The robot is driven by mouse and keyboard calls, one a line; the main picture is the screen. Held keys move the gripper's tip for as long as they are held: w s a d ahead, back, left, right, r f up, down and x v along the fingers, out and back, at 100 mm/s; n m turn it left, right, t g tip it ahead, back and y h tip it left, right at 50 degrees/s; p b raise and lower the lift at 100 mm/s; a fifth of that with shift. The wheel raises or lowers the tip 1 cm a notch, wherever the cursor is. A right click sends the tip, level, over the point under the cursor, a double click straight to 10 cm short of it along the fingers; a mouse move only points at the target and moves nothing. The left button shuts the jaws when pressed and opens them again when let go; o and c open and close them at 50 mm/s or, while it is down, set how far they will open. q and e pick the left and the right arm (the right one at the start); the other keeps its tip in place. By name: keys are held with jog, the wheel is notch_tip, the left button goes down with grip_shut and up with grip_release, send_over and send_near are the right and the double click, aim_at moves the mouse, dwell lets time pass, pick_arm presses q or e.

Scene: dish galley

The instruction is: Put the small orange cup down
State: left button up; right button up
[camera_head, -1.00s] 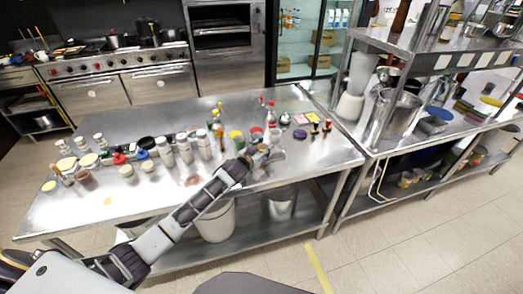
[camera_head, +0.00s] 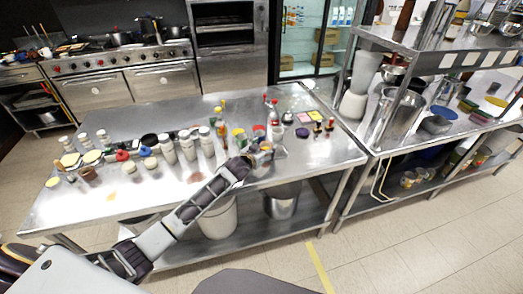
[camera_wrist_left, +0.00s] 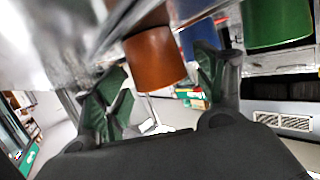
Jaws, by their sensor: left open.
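The small orange cup (camera_wrist_left: 155,58) shows in the left wrist view, between the two spread fingers of my left gripper (camera_wrist_left: 160,88). It appears inverted in this tilted view, with its upper part at the picture's edge cut by a metal surface. The fingers stand to either side, with no clear contact. In the head view my left gripper (camera_head: 260,157) is over the front part of the steel table (camera_head: 318,157), and its end largely hides the cup. My right gripper is not in view.
A green cup (camera_wrist_left: 278,22) is beside the fingers in the left wrist view. Several bottles and jars crowd the table left of the gripper, including a white bottle (camera_head: 187,149). A dark purple item (camera_head: 302,132) lies to the right. The table's right front is clear.

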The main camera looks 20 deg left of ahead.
pick_arm(q)
jog(key=shift+r, duration=0.15)
jog(key=shift+s, duration=0.15)
jog(key=shift+v, duration=5.9)
